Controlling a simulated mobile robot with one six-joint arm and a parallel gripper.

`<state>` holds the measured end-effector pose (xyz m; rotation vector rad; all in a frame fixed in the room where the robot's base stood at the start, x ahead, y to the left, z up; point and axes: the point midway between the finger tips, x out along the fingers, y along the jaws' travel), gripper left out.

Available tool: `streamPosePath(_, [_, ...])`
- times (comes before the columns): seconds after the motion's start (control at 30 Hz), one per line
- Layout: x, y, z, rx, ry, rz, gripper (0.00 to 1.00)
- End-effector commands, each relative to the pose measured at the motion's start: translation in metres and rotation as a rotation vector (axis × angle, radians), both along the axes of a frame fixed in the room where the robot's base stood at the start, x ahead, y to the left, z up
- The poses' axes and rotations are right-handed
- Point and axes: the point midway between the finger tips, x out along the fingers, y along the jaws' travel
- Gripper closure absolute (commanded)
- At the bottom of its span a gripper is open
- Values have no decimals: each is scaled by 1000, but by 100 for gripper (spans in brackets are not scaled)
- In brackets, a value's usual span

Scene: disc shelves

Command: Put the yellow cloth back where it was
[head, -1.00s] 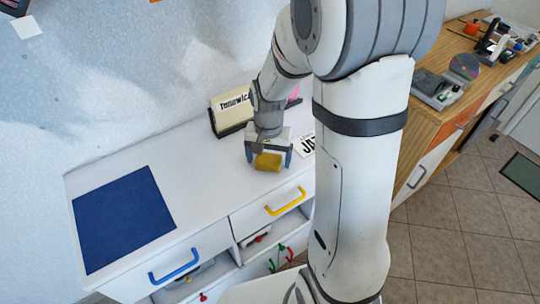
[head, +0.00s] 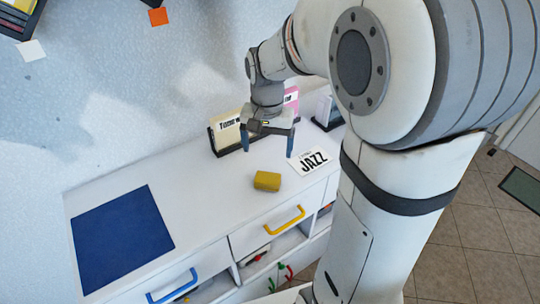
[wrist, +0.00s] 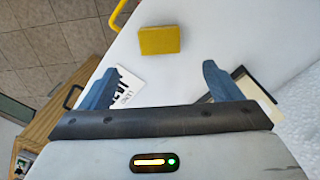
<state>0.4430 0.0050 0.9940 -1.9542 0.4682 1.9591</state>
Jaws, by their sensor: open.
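The yellow cloth (head: 267,181) is a small folded block lying on the white cabinet top, behind the yellow drawer handle. It also shows in the wrist view (wrist: 159,40), beyond my fingertips and apart from them. My gripper (head: 268,152) is open and empty, raised above the cabinet top and behind the cloth. In the wrist view its two blue fingers (wrist: 157,85) stand wide apart with nothing between them.
A dark blue mat (head: 122,237) lies on the left of the cabinet top. A white JAZZ card (head: 309,161) lies right of the cloth. A holder with cream cards (head: 228,134) stands by the wall. A yellow handle (head: 284,222) and a blue handle (head: 172,287) stick out in front.

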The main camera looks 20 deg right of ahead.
Motion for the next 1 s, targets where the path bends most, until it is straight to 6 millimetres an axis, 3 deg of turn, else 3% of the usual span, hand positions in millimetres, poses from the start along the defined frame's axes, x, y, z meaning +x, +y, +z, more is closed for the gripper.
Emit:
streamPosePath(0.17, [-21, 0, 14, -2, -34, 64, 15])
streamPosePath(0.4, [-91, 0, 28, -24, -144, 296, 15])
streamPosePath(0.6, [-130, -2, 26, -49, -204, 437, 15])
streamPosePath(1.0, [-139, -6, 23, -57, -216, 475, 15])
